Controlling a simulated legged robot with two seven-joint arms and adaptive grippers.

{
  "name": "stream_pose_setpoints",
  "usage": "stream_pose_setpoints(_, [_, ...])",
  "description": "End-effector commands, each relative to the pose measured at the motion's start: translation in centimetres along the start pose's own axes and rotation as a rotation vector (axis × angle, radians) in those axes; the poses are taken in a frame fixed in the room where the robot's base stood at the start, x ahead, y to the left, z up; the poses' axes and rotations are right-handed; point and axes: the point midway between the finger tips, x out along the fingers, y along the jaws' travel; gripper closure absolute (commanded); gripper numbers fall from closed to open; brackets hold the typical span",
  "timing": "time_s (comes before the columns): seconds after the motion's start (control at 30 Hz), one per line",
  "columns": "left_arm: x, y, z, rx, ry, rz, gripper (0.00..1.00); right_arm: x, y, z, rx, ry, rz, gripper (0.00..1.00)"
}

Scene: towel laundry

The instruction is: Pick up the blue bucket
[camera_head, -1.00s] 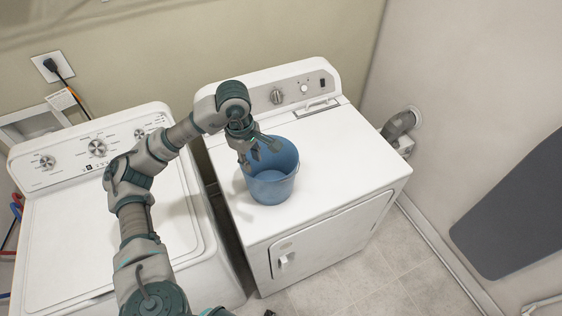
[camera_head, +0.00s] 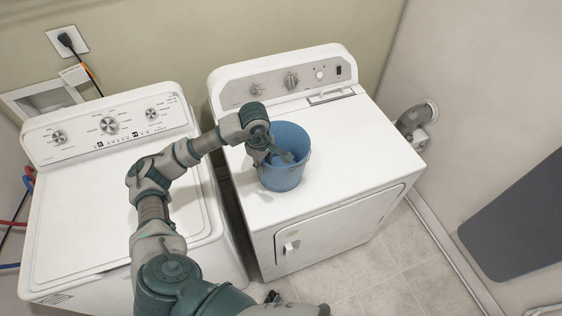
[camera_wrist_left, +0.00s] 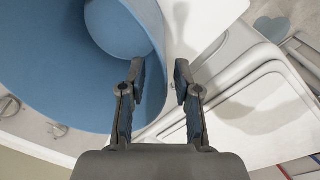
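The blue bucket (camera_head: 284,178) stands upright on top of the right-hand white machine, near its left front. My left gripper (camera_head: 278,155) is at the bucket's left rim, reaching down from above. In the left wrist view the bucket (camera_wrist_left: 50,70) fills the upper left, and the two fingers of my left gripper (camera_wrist_left: 160,85) are spread apart. One finger lies over the blue inside of the bucket and the other over the white outside, with the bucket's edge running between them. I see no firm contact with the wall. My right gripper is not clearly seen.
The right-hand machine (camera_head: 350,150) has clear top space right of the bucket. Its control panel (camera_head: 285,82) rises behind. Another white machine (camera_head: 85,220) stands at left, under my left arm. A grey board (camera_head: 520,225) is at the right wall, and a vent pipe (camera_head: 413,120) sticks out.

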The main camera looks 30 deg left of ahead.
Motion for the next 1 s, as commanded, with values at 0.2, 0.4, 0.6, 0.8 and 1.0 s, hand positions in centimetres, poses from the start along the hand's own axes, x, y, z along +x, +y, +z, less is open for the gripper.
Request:
stream_pose_setpoints(0.2, [3.2, -0.1, -0.2, -0.001, -0.001, -0.005, 0.68, -0.8, 0.0, 0.0, 0.001, 0.000, -0.001, 0.60])
stream_pose_setpoints(0.4, [3.8, -0.1, -0.1, 0.000, 0.001, -0.001, 0.68, -0.8, -0.2, -0.1, 0.001, 0.001, -0.002, 0.60])
stream_pose_setpoints(0.6, [3.7, -0.1, 0.0, 0.000, 0.002, -0.002, 0.93, -0.8, -0.2, -0.1, 0.000, 0.001, -0.003, 0.60])
stream_pose_setpoints(0.8, [3.8, -0.1, -0.2, 0.001, -0.001, -0.001, 1.00, -0.8, -0.1, -0.1, -0.001, 0.001, -0.001, 0.60])
stream_pose_setpoints(1.0, [3.8, -0.1, -0.2, 0.000, -0.001, 0.000, 1.00, -0.8, 0.1, -0.1, -0.002, 0.002, 0.001, 0.60])
